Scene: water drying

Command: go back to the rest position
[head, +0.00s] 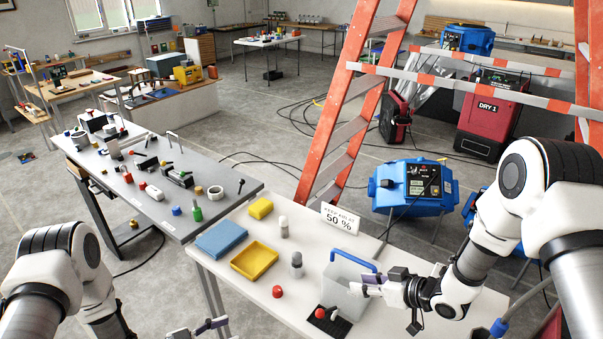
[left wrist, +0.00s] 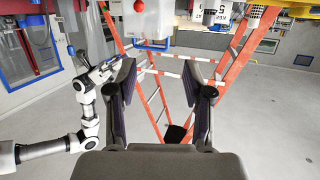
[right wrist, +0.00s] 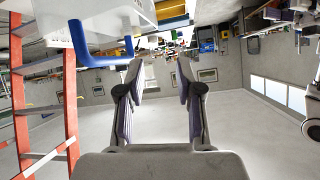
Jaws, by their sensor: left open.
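My right gripper (head: 376,282) is beside the white box (head: 338,284) with the blue handle (head: 352,259) at the front of the white table. In the right wrist view this gripper (right wrist: 160,80) has its fingers apart with nothing between them. The blue handle (right wrist: 92,55) is left of the fingers there. My left gripper (head: 208,327) shows only partly at the bottom edge of the head view, near the table's front left. In the left wrist view it (left wrist: 162,88) is open and empty.
An orange ladder (head: 337,135) and a blue machine (head: 410,188) stand behind. A grey bench (head: 225,178) is at the left.

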